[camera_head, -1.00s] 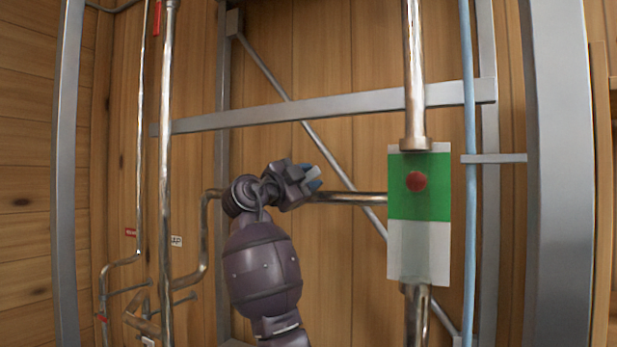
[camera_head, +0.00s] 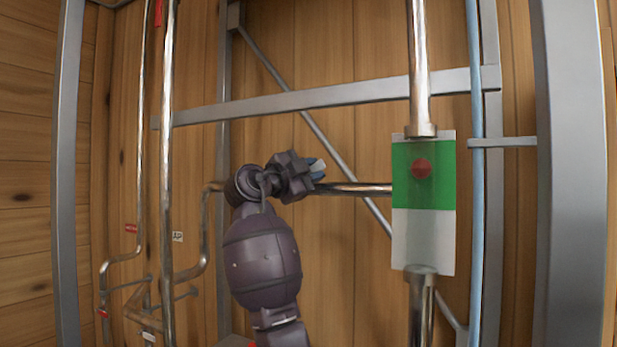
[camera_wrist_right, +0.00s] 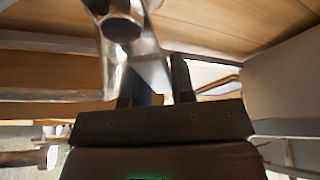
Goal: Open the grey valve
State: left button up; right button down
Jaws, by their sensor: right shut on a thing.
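The grey valve's light grey handle (camera_head: 318,167) shows at the tip of my right gripper (camera_head: 313,170), in front of the horizontal metal pipe. Most of the valve is hidden behind the gripper. In the right wrist view, the two dark fingers of the right gripper (camera_wrist_right: 157,85) stand on either side of a pale grey piece (camera_wrist_right: 153,72), which runs up to a shiny round metal part (camera_wrist_right: 122,25). The right gripper is shut on this handle. My left gripper is not in view.
A sight panel (camera_head: 424,238), green above and pale below with a red ball (camera_head: 421,168), stands right of the gripper between vertical pipes. A grey crossbar (camera_head: 300,106) runs above. Bent pipes (camera_head: 205,235) stand left. A light blue pipe (camera_head: 476,220) is further right.

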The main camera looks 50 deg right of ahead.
jog(key=shift+f, duration=0.35)
jog(key=shift+s+r+m, duration=0.1)
jog(key=shift+r+m, duration=0.1)
jog(key=shift+m, duration=0.2)
jog(key=c, duration=1.2)
grip_release()
jog(key=shift+c, duration=0.2)
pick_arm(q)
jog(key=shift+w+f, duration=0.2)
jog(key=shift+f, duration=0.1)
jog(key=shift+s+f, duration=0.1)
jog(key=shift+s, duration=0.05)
